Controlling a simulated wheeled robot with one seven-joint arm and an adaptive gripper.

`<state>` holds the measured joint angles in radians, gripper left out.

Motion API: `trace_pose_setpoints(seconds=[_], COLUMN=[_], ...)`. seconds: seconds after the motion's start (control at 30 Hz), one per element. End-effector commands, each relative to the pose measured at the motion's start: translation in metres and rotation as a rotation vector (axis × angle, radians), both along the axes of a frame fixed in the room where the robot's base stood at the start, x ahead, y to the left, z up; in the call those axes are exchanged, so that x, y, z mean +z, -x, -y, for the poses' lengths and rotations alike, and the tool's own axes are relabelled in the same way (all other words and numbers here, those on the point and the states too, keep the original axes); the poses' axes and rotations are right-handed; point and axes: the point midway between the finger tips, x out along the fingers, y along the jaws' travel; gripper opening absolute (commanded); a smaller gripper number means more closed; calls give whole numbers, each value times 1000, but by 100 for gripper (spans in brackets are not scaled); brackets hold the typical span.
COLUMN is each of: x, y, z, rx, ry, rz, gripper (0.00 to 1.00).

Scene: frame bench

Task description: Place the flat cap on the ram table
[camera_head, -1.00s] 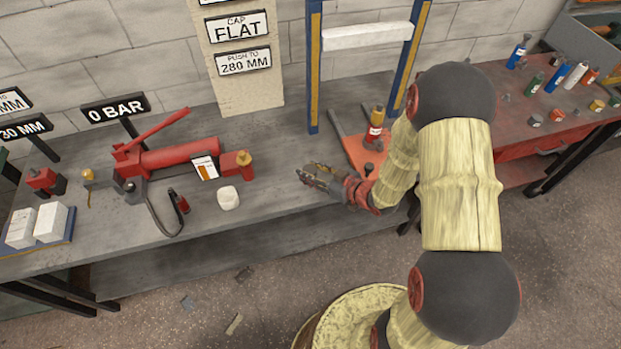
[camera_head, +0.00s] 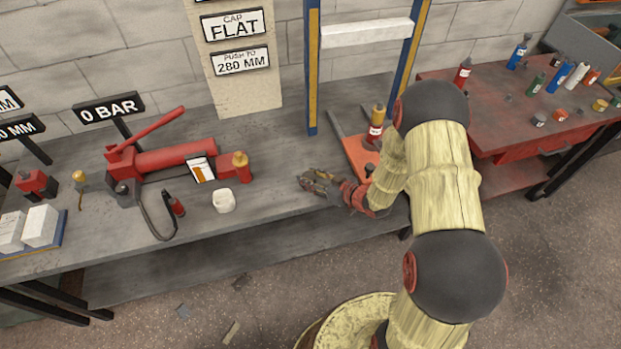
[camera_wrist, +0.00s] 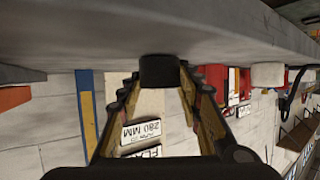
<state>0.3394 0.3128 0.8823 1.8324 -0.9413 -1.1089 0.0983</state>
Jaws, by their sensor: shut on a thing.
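My gripper (camera_head: 308,180) is over the front part of the grey bench, left of the orange-red plate of the blue frame. In the wrist view it is shut on a small dark block-like piece (camera_wrist: 160,72), apparently the flat cap, held between the fingertips. In the head view the piece is too small to make out.
A red-and-yellow cylinder (camera_head: 376,125) stands on the orange-red plate (camera_head: 356,158) inside the blue frame (camera_head: 312,70). A red hand pump (camera_head: 175,155) and a white cup (camera_head: 224,201) are left of my gripper. The bench's front edge is close by.

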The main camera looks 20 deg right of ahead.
Motion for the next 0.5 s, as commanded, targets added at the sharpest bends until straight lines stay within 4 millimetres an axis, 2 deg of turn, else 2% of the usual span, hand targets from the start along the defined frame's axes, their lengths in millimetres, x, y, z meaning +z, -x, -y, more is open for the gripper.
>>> trace_pose_setpoints(seconds=[0.13,0.17,0.43,0.5], x=[-4,-4,-3,-3], y=[0,0,0,0], z=[0,0,0,0], rx=[0,0,0,0], ry=[0,0,0,1], rz=[0,0,0,-1], gripper=[6,37,52,53])
